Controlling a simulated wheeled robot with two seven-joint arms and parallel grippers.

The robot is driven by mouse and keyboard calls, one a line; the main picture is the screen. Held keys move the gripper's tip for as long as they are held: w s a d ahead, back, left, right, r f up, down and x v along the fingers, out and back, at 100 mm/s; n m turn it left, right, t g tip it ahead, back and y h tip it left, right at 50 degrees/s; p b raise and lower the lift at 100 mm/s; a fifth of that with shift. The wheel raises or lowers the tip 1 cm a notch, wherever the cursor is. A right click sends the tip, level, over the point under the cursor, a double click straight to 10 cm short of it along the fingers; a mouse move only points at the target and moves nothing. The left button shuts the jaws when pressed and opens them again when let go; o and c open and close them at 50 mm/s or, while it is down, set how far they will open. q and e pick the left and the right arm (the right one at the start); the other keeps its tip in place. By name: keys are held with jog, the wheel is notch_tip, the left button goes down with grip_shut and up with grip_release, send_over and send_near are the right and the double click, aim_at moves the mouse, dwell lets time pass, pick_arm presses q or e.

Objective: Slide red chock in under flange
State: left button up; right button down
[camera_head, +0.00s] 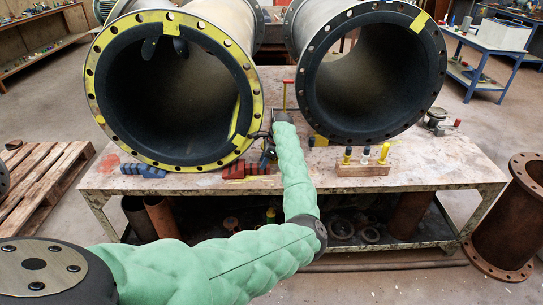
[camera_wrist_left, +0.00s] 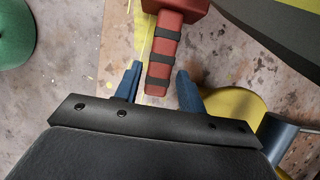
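The red chock (camera_head: 240,170) lies on the table at its front edge, under the yellow-rimmed flange (camera_head: 92,88) of the left pipe. In the left wrist view the red chock (camera_wrist_left: 163,62) has dark bands and a wider red block at its upper end. My left gripper (camera_head: 267,156) is over the table beside the chock's right end. In the wrist view its two blue fingers (camera_wrist_left: 157,82) are apart, one on each side of the banded part, with gaps showing. Whether the chock touches the flange is not clear. My right gripper is out of view.
A blue chock (camera_head: 143,170) lies to the left on the table (camera_head: 440,175). A second pipe with a dark flange (camera_head: 437,75) stands to the right. A wooden block (camera_head: 362,170) with several pegs is at the front edge. A red T-handled tool (camera_head: 285,94) stands between the pipes.

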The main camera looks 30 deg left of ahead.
aim_at(252, 165)
pick_arm(q)
jog(key=shift+x, duration=1.4)
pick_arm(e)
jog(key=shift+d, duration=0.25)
pick_arm(q)
jog(key=shift+c, duration=0.4)
